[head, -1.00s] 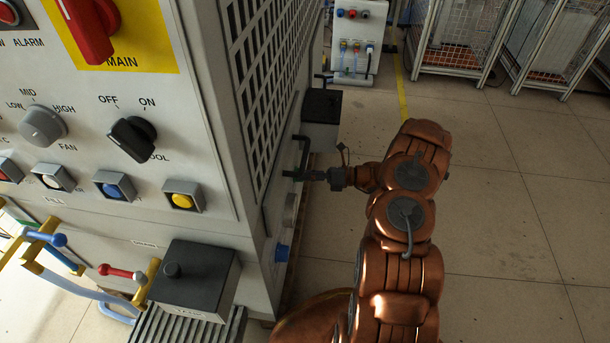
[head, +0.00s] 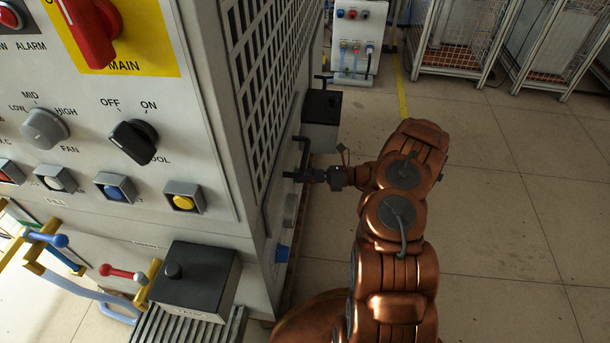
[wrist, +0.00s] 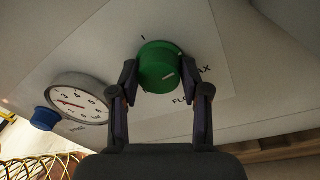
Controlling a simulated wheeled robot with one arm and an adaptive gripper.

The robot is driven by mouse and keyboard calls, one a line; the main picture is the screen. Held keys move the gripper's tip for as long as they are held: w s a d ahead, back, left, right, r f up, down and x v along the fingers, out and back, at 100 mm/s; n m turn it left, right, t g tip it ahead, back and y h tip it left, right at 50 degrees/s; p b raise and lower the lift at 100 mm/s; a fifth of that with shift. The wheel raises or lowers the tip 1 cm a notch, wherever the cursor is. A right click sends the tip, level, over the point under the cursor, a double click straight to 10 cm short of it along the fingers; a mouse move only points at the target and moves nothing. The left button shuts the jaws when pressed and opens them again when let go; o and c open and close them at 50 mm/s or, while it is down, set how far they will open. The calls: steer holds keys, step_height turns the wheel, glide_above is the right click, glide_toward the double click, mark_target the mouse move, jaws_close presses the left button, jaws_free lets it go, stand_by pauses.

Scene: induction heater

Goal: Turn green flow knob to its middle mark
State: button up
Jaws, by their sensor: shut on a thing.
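The green flow knob (wrist: 158,62) is on the pale panel in the wrist view, with a short white line on its face pointing to the lower right, toward the partly hidden MAX label (wrist: 205,71). A dark tick (wrist: 143,37) is printed above the knob. My gripper (wrist: 163,77) has one finger on each side of the knob and is shut on it. In the head view my gripper (head: 308,176) is at the cabinet's side wall, and the knob cannot be made out there. Part of the FLOW lettering is hidden behind a finger.
A round gauge (wrist: 80,97) and a blue fitting (wrist: 44,118) are left of the knob. In the head view a black box (head: 321,121) juts from the cabinet side beyond my gripper. Another black box (head: 195,277) stands at the front. The floor right of my arm is clear.

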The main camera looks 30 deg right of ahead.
steer(key=shift+a+r+n+t+h+b, duration=0.1)
steer(key=shift+n+t+h+b, duration=0.25)
steer(key=shift+n+b, duration=2.35)
steer(key=shift+r+n+t+h+b, duration=0.15)
steer(key=shift+n+h+b, duration=0.55)
steer(key=shift+n, duration=3.8)
steer(key=o, duration=1.1)
steer(key=shift+o, duration=0.2)
steer(key=shift+f, duration=0.1)
steer(key=v, duration=1.2)
